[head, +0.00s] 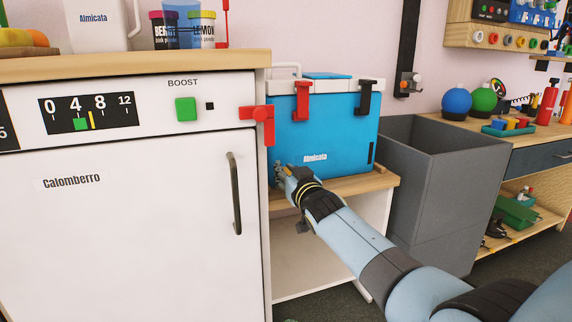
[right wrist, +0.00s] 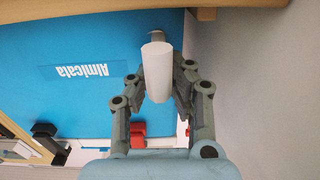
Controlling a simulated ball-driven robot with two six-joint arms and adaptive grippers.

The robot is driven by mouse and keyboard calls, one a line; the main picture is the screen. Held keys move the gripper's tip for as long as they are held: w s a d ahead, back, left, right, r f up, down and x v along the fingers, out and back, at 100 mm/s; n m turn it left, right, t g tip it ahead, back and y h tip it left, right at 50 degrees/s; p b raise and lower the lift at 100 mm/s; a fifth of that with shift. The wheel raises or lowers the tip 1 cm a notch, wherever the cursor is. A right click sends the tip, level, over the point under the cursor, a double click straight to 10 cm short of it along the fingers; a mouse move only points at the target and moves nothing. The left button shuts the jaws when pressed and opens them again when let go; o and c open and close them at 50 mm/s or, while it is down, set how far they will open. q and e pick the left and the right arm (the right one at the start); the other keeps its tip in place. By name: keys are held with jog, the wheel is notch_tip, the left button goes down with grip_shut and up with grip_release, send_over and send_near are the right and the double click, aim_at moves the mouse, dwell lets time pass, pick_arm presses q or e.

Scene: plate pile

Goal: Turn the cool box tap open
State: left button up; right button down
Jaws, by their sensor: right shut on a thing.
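The cool box (head: 320,130) is blue with a white lid and stands on a wooden shelf right of the white appliance. Its front also shows upside down in the right wrist view (right wrist: 60,35). The tap (right wrist: 157,72) appears there as a white, rounded piece at the box's low front. My right gripper (head: 283,172) is at the lower left of the box front in the head view. In the right wrist view its fingers (right wrist: 170,88) are shut on the tap from both sides. In the head view the gripper hides the tap. My left gripper is not in view.
The white appliance (head: 130,210) stands close on the left, with a red part (head: 258,113) jutting by the box. A red latch (head: 302,100) and a black latch (head: 366,98) hang from the lid. A grey open bin (head: 425,190) stands right of the shelf (head: 355,186).

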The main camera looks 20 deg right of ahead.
jog(key=c, duration=1.3)
grip_release()
jog(key=shift+s+a, duration=0.1)
jog(key=shift+s+d, duration=0.2)
jog(key=shift+s, duration=3.55)
jog(key=shift+f, duration=0.1)
